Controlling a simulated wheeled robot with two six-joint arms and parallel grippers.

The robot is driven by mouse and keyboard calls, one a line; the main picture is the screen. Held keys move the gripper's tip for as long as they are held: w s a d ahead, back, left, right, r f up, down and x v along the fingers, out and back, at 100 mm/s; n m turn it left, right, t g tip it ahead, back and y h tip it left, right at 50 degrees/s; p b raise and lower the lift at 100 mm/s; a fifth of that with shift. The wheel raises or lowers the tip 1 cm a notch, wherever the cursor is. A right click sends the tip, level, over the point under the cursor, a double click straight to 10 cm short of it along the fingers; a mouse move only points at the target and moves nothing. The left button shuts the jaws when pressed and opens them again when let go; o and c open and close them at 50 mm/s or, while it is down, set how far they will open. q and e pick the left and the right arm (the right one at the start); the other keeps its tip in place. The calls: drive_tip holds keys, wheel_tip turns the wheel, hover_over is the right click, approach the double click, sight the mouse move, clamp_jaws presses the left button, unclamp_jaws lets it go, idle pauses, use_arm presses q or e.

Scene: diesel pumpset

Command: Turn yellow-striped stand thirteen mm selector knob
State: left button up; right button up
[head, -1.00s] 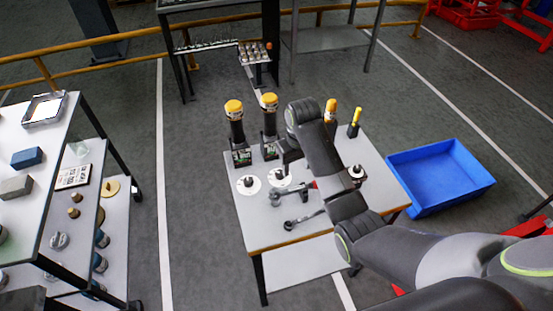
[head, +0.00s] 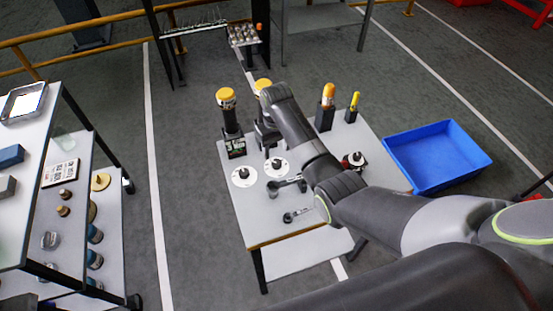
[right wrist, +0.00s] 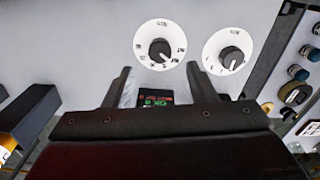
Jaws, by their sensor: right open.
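Two white dials with black knobs lie on the grey table (head: 240,213): a left one (head: 243,176) and a right one (head: 277,167). Behind them stand two dark, yellow-capped stands, left (head: 231,125) and right (head: 262,85). I cannot make out which bears stripes. My right gripper (head: 268,143) hangs in front of the right stand, hiding much of it. In the right wrist view my open, empty fingers (right wrist: 160,70) point toward one knob (right wrist: 160,49); the other knob (right wrist: 231,57) is to the right. A small lit display (right wrist: 156,96) shows between the fingers. My left gripper is not in view.
Wrench-like tools (head: 297,215) lie at the table's front. Orange (head: 327,103) and yellow (head: 353,103) upright items stand beyond my arm. A blue tray (head: 437,157) is on the right, and a loaded shelf (head: 62,205) on the left.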

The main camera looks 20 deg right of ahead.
sight(276, 162)
wheel_tip(276, 162, down, 4)
drive_tip(key=shift+f, duration=1.05)
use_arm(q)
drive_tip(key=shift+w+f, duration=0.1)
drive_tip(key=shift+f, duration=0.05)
use_arm(e)
drive_tip(key=c, duration=1)
